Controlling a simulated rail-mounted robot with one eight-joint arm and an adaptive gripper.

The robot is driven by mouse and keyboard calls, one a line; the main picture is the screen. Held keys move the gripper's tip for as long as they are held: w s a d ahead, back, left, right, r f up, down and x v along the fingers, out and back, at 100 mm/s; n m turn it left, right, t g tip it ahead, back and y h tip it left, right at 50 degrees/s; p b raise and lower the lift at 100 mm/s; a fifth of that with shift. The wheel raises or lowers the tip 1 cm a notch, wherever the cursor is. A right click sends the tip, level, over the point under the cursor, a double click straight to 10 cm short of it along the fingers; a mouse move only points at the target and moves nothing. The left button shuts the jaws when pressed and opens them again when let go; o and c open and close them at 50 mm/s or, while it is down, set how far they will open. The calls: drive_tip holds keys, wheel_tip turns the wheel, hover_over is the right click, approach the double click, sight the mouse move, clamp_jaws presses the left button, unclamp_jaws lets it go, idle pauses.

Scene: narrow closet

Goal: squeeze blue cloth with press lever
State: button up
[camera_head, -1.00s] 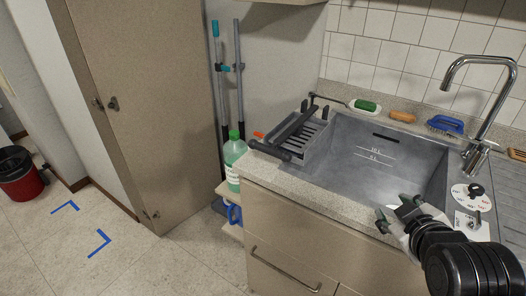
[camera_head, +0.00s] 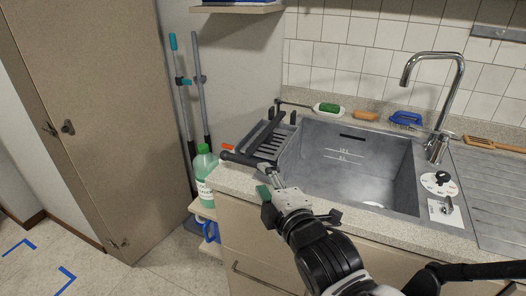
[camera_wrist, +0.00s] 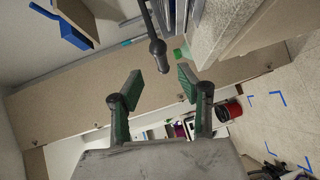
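The press (camera_head: 274,146) is a grey slotted tray at the left end of the sink. Its black press lever (camera_head: 240,159) lies over it, with the handle reaching out past the counter's left edge. My gripper (camera_head: 268,184) is in front of the press, near the handle. In the wrist view my gripper (camera_wrist: 160,82) is open and empty, its green-padded fingers apart. The lever's rounded black end (camera_wrist: 157,47) shows just beyond the gap between the fingertips; I see no contact.
The steel sink (camera_head: 350,170) lies right of the press, with a tall tap (camera_head: 440,90) behind. A green bottle (camera_head: 204,170) stands left of the counter, below the handle. A shelf hangs above.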

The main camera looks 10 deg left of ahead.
sight(254, 166)
drive_tip(key=b+x, duration=0.1)
drive_tip(key=x, duration=0.7)
drive_tip(key=shift+w+a, duration=0.25)
drive_tip(key=shift+w, duration=0.05)
drive_tip(key=shift+c, duration=0.5)
clamp_jaws()
